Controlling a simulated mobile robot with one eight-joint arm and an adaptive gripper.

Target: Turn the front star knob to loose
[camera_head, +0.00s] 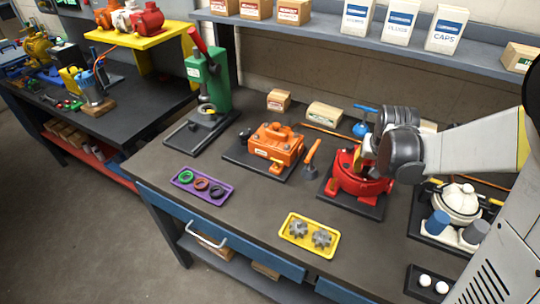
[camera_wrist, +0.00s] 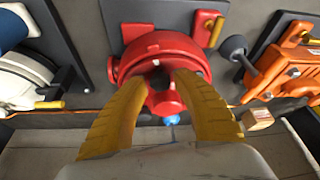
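A round red housing (camera_head: 352,185) sits on a dark base plate on the workbench; it also fills the upper middle of the wrist view (camera_wrist: 135,65). My gripper (camera_wrist: 159,80) has two yellow fingers spread apart over the housing. A dark round spot shows between the fingertips, and I cannot tell whether it is a knob or an opening. I see no gap or contact clearly between the fingers and the red metal. No star knob can be made out; the fingers and my wrist hide part of the housing.
An orange gearbox (camera_head: 275,145) stands left of the housing. A blue-handled part (camera_head: 364,122) is just behind it. A yellow tray (camera_head: 286,218) with grey gears and a purple tray (camera_head: 203,197) with rings lie in front. A white domed unit (camera_head: 458,203) is on the right.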

